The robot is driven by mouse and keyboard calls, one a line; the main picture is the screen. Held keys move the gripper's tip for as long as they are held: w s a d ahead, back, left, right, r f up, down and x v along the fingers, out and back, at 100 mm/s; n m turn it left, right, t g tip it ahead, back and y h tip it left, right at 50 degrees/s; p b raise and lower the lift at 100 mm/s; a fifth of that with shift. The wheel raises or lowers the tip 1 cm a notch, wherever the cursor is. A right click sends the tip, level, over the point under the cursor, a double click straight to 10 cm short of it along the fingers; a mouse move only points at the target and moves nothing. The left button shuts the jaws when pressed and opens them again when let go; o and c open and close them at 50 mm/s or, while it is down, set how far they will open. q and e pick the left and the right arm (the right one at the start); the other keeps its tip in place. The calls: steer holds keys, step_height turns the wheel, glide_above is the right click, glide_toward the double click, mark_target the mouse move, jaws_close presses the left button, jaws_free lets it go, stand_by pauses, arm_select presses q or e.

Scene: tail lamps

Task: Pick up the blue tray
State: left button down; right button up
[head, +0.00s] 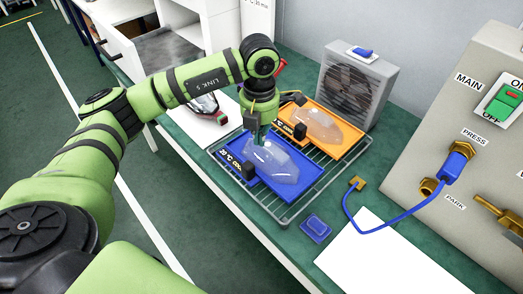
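The blue tray (288,193) lies on a wire rack on the green bench in the head view. A clear lamp lens (272,163) lies on it, and a black block (249,171) and white lettering show on its left side. My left gripper (260,139) points down at the tray's far-left part, close to the lens. The gripper is small and dark here, and its fingertips overlap the tray and lens. I cannot tell whether it touches either or how wide it is. My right gripper is not in view.
An orange tray (346,137) with another clear lens lies behind on the same wire rack (286,217). A grey fan box (357,88) stands behind. A control panel (462,130) with a blue cable stands right. A small blue block (316,228) and white sheet (380,262) lie in front.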

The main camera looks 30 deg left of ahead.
arm_select(q)
steer(key=p, duration=0.3)
glide_above(260, 171)
step_height(260, 171, down, 8)
steer(key=shift+f, duration=0.7)
